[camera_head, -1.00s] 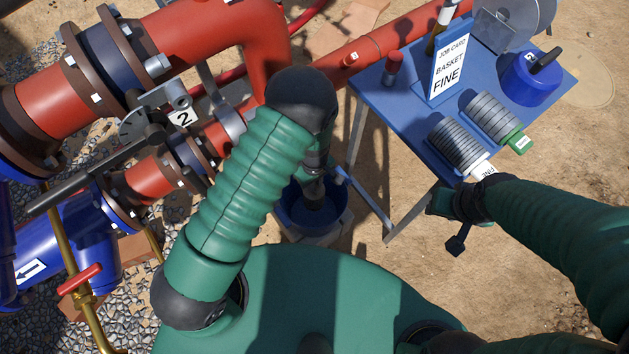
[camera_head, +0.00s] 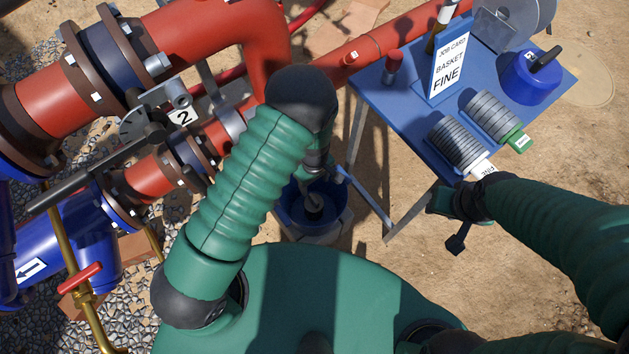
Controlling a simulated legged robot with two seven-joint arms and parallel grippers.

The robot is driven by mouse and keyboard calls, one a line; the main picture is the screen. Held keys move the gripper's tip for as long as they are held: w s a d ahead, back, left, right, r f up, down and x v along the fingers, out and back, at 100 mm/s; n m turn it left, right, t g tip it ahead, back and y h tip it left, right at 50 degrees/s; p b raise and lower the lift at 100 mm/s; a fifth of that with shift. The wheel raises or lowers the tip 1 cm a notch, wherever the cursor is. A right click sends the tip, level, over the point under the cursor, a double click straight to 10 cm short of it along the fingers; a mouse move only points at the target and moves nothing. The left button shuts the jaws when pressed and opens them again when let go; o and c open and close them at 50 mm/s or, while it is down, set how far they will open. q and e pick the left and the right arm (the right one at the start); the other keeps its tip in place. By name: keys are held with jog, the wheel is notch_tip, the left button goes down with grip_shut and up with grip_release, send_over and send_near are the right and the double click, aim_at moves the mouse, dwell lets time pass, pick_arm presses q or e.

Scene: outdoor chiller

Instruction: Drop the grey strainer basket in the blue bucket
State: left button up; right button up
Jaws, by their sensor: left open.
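The blue bucket (camera_head: 287,212) stands on a pale block beside the table, partly covered by my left arm. My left gripper (camera_head: 322,178) is above the bucket, open, its fingers mostly hidden by its own wrist. The grey strainer basket (camera_head: 313,203) appears as a small grey shape with a dark round end inside the bucket, below the gripper; its exact rest is hard to see. My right gripper (camera_head: 448,223) is open and empty, at the front edge of the table near the white-ended mesh basket.
The blue table (camera_head: 395,100) bears two ribbed mesh baskets, one white-ended (camera_head: 455,145) and one green-ended (camera_head: 492,117), a job card (camera_head: 449,68) reading BASKET FINE, and a blue lidded item (camera_head: 530,78). Red pipes and a valve fill the left. Bare ground lies below the table.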

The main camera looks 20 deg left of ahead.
pick_arm(q)
notch_tip(320, 180, up, 7)
jog(key=p, duration=0.6)
jog(key=shift+p, duration=0.4)
notch_tip(320, 180, up, 17)
jog(key=p, duration=0.3)
jog(key=shift+p, duration=0.3)
